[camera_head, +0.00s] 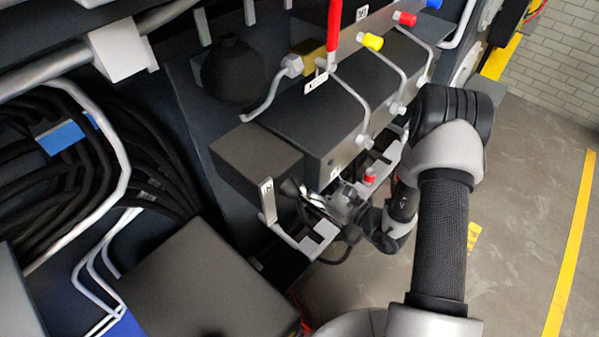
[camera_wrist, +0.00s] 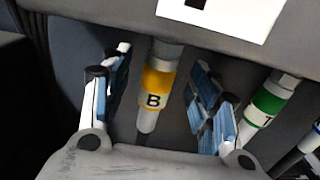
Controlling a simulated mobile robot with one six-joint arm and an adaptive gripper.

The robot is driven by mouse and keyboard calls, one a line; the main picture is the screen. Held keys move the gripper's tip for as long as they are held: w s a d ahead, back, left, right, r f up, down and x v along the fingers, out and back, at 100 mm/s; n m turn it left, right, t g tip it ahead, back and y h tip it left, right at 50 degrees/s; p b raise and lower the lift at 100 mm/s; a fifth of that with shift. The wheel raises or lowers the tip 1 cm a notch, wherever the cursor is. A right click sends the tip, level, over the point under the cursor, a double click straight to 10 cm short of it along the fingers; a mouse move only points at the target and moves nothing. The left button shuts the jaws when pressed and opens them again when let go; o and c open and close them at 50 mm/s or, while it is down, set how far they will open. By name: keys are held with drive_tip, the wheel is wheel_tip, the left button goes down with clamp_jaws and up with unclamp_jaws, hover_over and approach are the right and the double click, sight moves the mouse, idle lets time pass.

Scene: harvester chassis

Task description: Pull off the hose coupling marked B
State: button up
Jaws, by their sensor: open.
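The hose coupling marked B (camera_wrist: 156,88) shows in the wrist view as a grey cylinder with a yellow-orange band and a black letter B. It hangs from the underside of a dark block. My gripper (camera_wrist: 162,95) is open, with one blue-padded finger on each side of the coupling. Gaps show between both fingers and the coupling.
A green-banded coupling (camera_wrist: 268,103) stands close right of my right finger, with a blue-banded one (camera_wrist: 311,142) farther right. A dark block (camera_head: 320,120) with pipes and a red lever (camera_head: 334,25) is above. Grey bracket (camera_head: 305,242) and black hoses (camera_head: 60,170) lie left.

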drive_tip(key=shift+x, duration=1.75)
drive_tip(key=shift+c, duration=0.4)
clamp_jaws()
drive_tip(key=c, duration=0.6)
unclamp_jaws()
clamp_jaws()
drive_tip(key=shift+f+b, duration=0.3)
drive_tip(key=shift+b, duration=0.25)
drive_tip(key=shift+f+b, duration=1.6)
drive_tip(key=shift+f, duration=0.4)
